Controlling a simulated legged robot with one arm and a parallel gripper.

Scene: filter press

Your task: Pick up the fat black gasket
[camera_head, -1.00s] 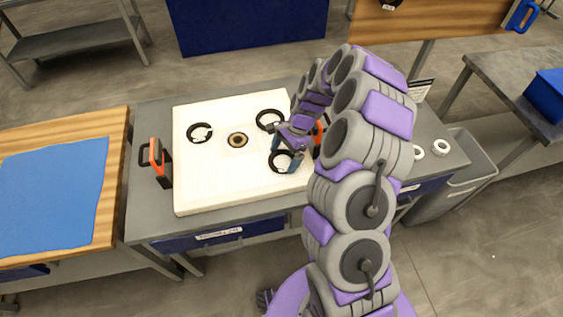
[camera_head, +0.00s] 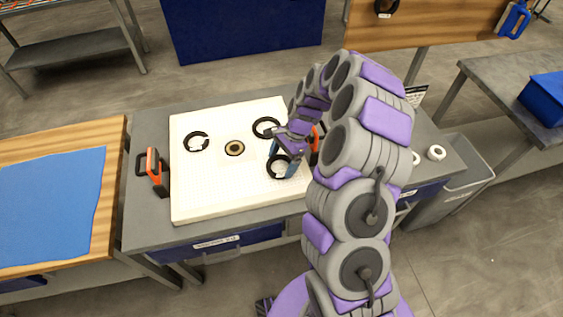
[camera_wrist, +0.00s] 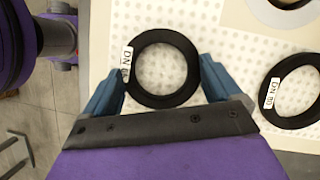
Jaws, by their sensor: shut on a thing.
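A thick black ring gasket (camera_wrist: 188,66) with a white "DN" label is between my two blue fingers in the wrist view. It also shows in the head view at the right front of the white perforated board (camera_head: 200,205). My gripper (camera_wrist: 163,68) is shut on this ring, with a finger against each outer side. I cannot tell whether the ring is clear of the board. A second black ring (camera_wrist: 290,122), labelled "DN 80", lies to the right in the wrist view. Another black ring (camera_head: 187,142) lies at the board's left.
A small brown-and-black ring (camera_head: 228,149) lies mid-board. Orange-and-black clamps (camera_head: 155,172) flank the board. White rings (camera_head: 436,153) lie on the table at right. A blue mat (camera_head: 50,205) covers the left table. The board's front left is clear.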

